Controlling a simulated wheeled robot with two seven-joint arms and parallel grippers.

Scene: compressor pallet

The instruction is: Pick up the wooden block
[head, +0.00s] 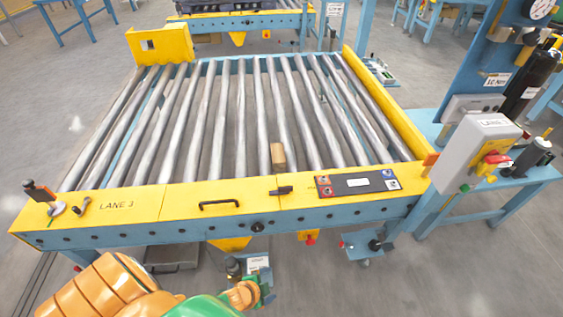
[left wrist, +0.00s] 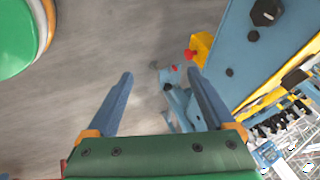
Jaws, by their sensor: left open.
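The wooden block (head: 278,156) is a small tan block. In the head view it stands on the metal rollers of the conveyor, close behind the yellow front rail and right of the middle. My left gripper (head: 258,280) is in front of the conveyor and below its front rail, well apart from the block. In the left wrist view its two blue-grey fingers (left wrist: 160,73) are spread with nothing between them. The block does not show in the left wrist view. My right gripper is not in view.
The yellow front rail (head: 240,196) carries a black handle (head: 219,204) and a control panel (head: 357,184). A grey box with a red switch (head: 477,152) stands at the right. A yellow bracket (head: 160,44) is at the back left. Most rollers are bare.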

